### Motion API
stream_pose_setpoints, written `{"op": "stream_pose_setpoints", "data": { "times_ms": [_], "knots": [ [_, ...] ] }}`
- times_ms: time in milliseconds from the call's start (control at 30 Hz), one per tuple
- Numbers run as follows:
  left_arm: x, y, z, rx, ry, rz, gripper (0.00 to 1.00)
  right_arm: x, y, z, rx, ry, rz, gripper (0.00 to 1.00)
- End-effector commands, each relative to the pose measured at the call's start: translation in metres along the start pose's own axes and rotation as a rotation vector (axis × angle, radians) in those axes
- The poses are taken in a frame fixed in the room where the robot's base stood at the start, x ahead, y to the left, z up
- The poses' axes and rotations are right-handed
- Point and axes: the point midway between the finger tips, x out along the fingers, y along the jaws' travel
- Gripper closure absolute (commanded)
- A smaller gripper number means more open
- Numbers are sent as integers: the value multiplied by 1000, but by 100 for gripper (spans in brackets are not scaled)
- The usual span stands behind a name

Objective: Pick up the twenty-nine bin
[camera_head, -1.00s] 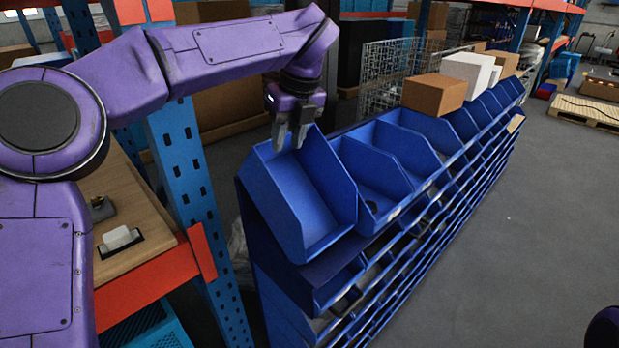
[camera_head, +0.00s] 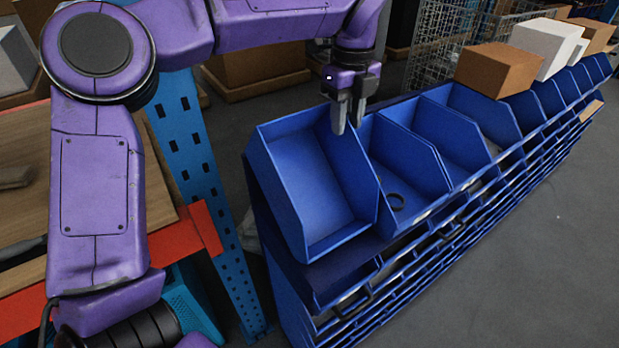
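Blue bins line the top of a long blue rack. No number is readable, so I cannot tell which bin is twenty-nine. The nearest bin (camera_head: 312,190) is large, empty and tilted, its open side facing front right. My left gripper (camera_head: 347,120) points down at its back right corner. Its two grey fingers are apart with a visible gap. They overlap the rim in the picture; I cannot tell whether they touch it. My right gripper is not in view.
A brown box (camera_head: 498,70) and a white box (camera_head: 543,47) stand on the rack farther along. A blue upright (camera_head: 205,170) with an orange beam (camera_head: 190,240) and wooden shelf stands at left. The grey floor at right is clear.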

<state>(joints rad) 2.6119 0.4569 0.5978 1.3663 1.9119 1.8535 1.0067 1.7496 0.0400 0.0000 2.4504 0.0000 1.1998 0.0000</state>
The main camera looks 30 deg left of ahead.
Motion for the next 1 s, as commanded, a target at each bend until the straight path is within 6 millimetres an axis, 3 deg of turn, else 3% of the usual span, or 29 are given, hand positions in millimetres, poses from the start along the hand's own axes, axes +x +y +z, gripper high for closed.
{"op": "stream_pose_setpoints", "data": {
  "times_ms": [133,367,500,1000],
  "knots": [
    [21,1,2,-2,1,2,66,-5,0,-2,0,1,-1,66],
    [25,1,2,-2,0,-1,66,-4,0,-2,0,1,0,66],
    [25,0,2,-2,0,-1,100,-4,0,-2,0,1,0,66],
    [26,1,3,-2,-2,0,100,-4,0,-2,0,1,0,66]
  ]
}}
